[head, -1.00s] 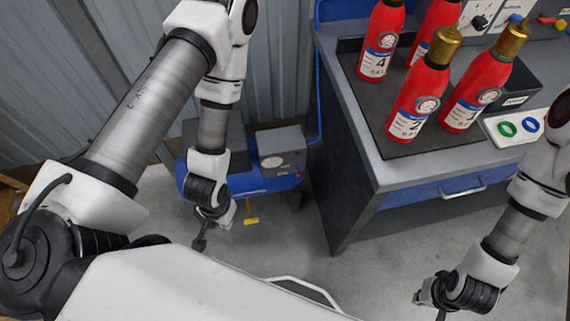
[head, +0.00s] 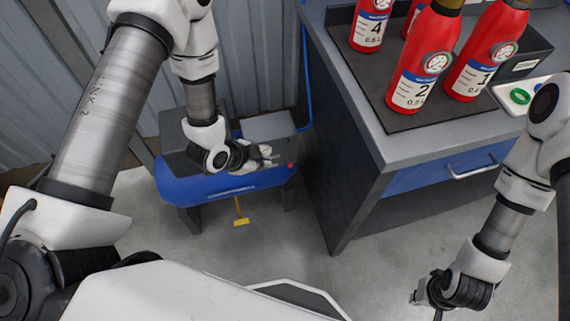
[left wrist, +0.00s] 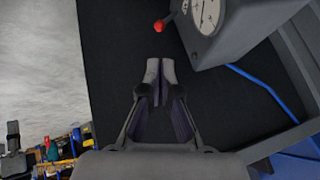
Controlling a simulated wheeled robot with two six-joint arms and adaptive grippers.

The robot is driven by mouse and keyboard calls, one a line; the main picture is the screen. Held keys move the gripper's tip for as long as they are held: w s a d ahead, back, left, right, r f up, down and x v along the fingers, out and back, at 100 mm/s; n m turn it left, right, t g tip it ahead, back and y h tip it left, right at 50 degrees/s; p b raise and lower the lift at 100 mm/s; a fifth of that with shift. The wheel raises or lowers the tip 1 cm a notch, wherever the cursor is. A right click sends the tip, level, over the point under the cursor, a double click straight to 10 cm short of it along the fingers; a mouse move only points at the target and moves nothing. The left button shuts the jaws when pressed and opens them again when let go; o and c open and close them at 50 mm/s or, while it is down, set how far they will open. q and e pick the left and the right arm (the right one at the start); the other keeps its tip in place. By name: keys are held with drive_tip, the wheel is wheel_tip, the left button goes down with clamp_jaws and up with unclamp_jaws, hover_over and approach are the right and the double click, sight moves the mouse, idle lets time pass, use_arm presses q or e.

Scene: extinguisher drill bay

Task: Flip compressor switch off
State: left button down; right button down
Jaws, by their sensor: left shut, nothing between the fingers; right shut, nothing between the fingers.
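The compressor (head: 222,185) stands on the floor beside the workbench, with a blue tank and a grey box (head: 270,126) on top. A small red-tipped switch (head: 291,165) shows at the right of the box; it also shows in the left wrist view as a red-tipped lever (left wrist: 159,26) beside a round dial (left wrist: 207,14). My left gripper (head: 272,160) is shut and empty in front of the box, left of the switch. In the left wrist view its fingertips (left wrist: 161,66) point toward the lever, apart from it. My right gripper (head: 426,302) is shut and empty above the floor, away from the compressor.
The grey and blue workbench (head: 345,170) stands close to the right of the compressor. It bears several red extinguishers (head: 415,85) and a white tray with a green ring (head: 520,96). A yellow piece (head: 240,221) hangs under the tank. A corrugated wall rises behind.

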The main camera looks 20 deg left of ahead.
sight(289, 165)
use_arm(q)
drive_tip(key=x, duration=1.3)
drive_tip(key=shift+s, duration=0.1)
use_arm(e)
drive_tip(key=shift+f, duration=0.25)
